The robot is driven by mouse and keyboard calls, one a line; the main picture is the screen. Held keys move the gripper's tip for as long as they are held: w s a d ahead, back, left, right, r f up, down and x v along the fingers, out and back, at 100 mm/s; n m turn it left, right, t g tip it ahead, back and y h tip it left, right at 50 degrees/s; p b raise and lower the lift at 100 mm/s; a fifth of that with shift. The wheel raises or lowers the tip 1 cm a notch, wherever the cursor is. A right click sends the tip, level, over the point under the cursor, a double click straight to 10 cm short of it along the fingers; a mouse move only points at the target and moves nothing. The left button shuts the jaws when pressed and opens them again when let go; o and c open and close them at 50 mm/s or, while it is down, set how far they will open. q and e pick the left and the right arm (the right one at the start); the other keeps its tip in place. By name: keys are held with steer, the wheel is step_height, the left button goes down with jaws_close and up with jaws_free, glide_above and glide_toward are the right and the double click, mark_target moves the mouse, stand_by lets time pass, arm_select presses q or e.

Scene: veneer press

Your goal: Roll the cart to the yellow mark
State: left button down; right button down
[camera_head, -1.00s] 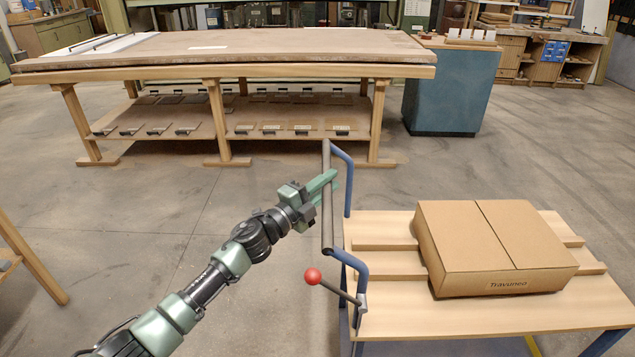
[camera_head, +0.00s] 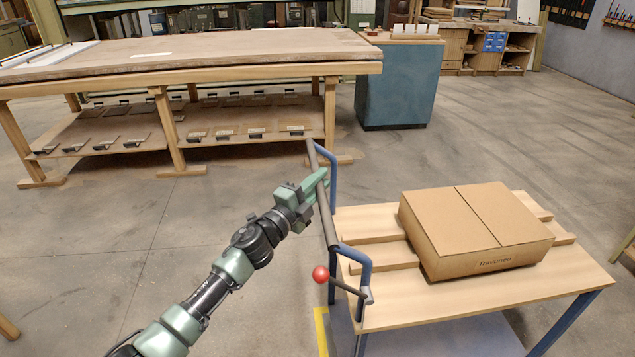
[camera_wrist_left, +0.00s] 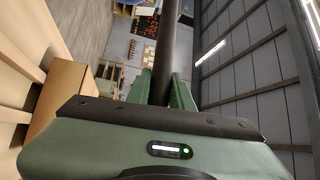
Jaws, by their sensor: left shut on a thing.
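The cart (camera_head: 540,285) has a light wooden top, blue legs and a blue-and-grey push handle at its left end. A cardboard box (camera_head: 475,230) lies on its top between wooden battens. My left gripper (camera_head: 318,188) is shut on the grey handle bar (camera_head: 325,215). In the left wrist view the bar (camera_wrist_left: 165,50) runs between the two green fingers. A lever with a red knob (camera_head: 320,274) sticks out at the cart's near left corner. A yellow mark (camera_head: 321,330) shows on the floor at the cart's near left, partly hidden by the cart. My right gripper is not in view.
A long wooden workbench (camera_head: 200,64) with a lower shelf stands at the back left. A blue cabinet (camera_head: 397,88) stands beyond the cart. A wooden leg (camera_head: 624,240) shows at the right edge. Open concrete floor (camera_head: 500,130) lies behind and right of the cart.

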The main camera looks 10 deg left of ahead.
arm_select(q)
steer(key=c, duration=1.3)
jaws_free()
steer(key=shift+d, duration=0.1)
steer(key=shift+o, duration=0.2)
steer(key=v, duration=0.7)
steer(key=shift+s+a, duration=0.25)
steer(key=shift+s, duration=0.1)
steer(key=shift+f, duration=0.15)
